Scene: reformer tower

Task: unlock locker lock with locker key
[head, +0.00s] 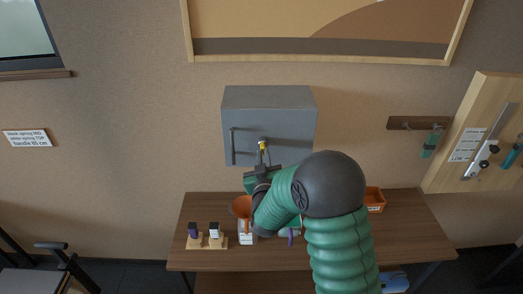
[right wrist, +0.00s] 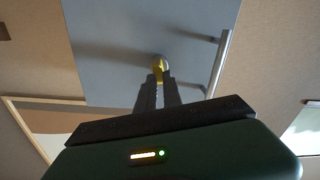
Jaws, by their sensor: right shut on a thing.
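The grey locker (head: 270,108) is on the wall above the table, its door shut, with a vertical bar handle (head: 233,146) at the left of its front. A small yellow lock (head: 262,145) shows low on its face; it also shows in the right wrist view (right wrist: 160,66). My right gripper (head: 264,162) is just below and in front of the lock. In the right wrist view its fingers (right wrist: 158,88) are shut on a thin thing, apparently the locker key, mostly hidden between them. The fingertips reach close to the lock; whether the key is inside it I cannot tell. My left gripper is out of view.
A brown table (head: 340,253) stands below the locker. On it are an orange funnel (head: 241,206), two small bottles on wooden stands (head: 206,242) and an orange bin (head: 375,200). A hook rail (head: 405,123) with a green tag hangs to the right.

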